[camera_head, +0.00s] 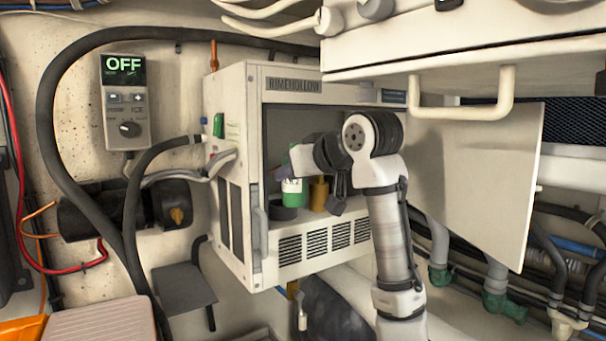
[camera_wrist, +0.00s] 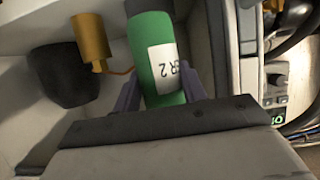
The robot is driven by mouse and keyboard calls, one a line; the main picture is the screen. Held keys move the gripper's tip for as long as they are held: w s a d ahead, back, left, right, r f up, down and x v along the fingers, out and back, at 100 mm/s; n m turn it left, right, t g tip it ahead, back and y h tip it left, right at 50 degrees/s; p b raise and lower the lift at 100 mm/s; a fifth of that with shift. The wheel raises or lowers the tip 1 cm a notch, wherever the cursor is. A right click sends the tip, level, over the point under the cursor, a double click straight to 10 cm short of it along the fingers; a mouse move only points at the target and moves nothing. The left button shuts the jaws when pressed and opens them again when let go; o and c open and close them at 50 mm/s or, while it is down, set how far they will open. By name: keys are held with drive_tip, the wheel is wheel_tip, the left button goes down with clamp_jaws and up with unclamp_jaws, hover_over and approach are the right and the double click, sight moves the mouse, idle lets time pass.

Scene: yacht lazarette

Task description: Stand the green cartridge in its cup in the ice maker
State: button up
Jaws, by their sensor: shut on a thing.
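The green cartridge (camera_head: 292,186) with a white label shows inside the open ice maker (camera_head: 237,160). In the wrist view the cartridge (camera_wrist: 150,40) lies between the two purple fingers of my gripper (camera_wrist: 160,92), which is shut on it. The label reads "R2" upside down there. A round black cup (camera_head: 283,213) stands on the compartment floor; in the wrist view the cup (camera_wrist: 62,78) is left of the cartridge, with a gap between them. In the head view the cartridge's lower end lines up just above the cup. My wrist hides part of the compartment.
A brass cylinder (camera_head: 319,194) stands right of the cup, close to the cartridge. The ice maker's door (camera_head: 480,175) hangs open at the right. A cabinet with a handle (camera_head: 462,112) overhangs above. A wall controller (camera_head: 125,102) reads OFF.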

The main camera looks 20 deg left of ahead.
drive_tip(key=shift+w+a, duration=0.8)
drive_tip(key=shift+a, duration=0.25)
drive_tip(key=shift+w+a, duration=0.8)
drive_tip(key=shift+a, duration=0.2)
drive_tip(key=shift+f+b, duration=1.1)
drive_tip(key=shift+f, duration=0.7)
drive_tip(key=o, duration=1.1)
drive_tip(key=shift+c, duration=0.2)
drive_tip(key=shift+d, duration=0.15)
drive_tip(key=b+v, duration=0.4)
drive_tip(key=v, duration=0.9)
drive_tip(key=shift+s+d+r, duration=0.15)
drive_tip(key=shift+s, duration=0.15)
drive_tip(key=s+d+b, duration=0.3)
drive_tip(key=s+d, duration=0.4)
drive_tip(key=d, duration=0.2)
drive_tip(key=shift+s+d, duration=0.2)
drive_tip(key=shift+d, duration=0.05)
idle(0.4)
